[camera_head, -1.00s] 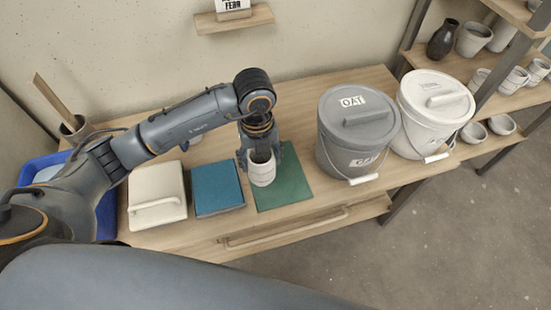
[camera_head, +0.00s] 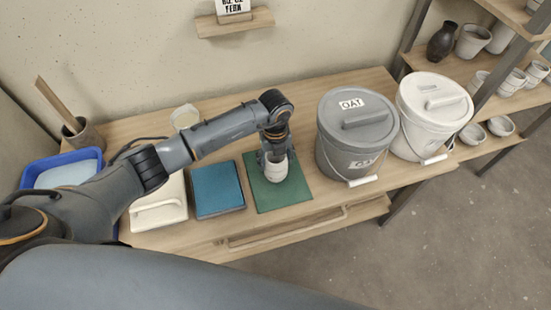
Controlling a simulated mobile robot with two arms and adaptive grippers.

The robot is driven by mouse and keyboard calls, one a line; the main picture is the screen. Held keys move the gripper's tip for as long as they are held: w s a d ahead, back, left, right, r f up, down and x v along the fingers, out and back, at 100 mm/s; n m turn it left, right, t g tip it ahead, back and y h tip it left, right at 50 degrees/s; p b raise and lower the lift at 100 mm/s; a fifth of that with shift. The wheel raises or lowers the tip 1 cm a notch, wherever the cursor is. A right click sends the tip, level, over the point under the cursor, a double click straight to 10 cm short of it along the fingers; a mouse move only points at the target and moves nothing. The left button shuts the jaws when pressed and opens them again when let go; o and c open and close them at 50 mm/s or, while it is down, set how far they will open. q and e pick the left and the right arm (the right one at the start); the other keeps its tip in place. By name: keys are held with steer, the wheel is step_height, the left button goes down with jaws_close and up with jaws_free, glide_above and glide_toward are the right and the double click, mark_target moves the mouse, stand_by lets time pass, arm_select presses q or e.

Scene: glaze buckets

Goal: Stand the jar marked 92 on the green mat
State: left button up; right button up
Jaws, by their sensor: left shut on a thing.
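A white jar (camera_head: 275,172) is in my left gripper (camera_head: 274,158), over the green mat (camera_head: 283,197). The gripper comes down from above and is shut on the jar. The jar looks upright; I cannot tell whether its base touches the mat. No number can be read on it from here. The mat lies on the wooden table (camera_head: 330,205), between a blue pad and a grey bucket. My right gripper is not in view.
Left of the mat are the blue pad (camera_head: 217,188) and a white lidded box (camera_head: 158,206). Right of it stand the grey bucket (camera_head: 352,150) and a white bucket (camera_head: 436,115). A pale round container (camera_head: 185,116) stands behind my left arm. A blue tub (camera_head: 62,168) is far left.

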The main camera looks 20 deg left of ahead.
arm_select(q)
steer(key=shift+f, duration=0.15)
steer(key=o, duration=1.4)
steer(key=shift+o, duration=0.2)
steer(key=shift+r, duration=0.45)
step_height(320, 180, up, 12)
steer(key=shift+f+b, duration=0.25)
steer(key=shift+b, duration=0.15)
steer(key=shift+s, duration=0.1)
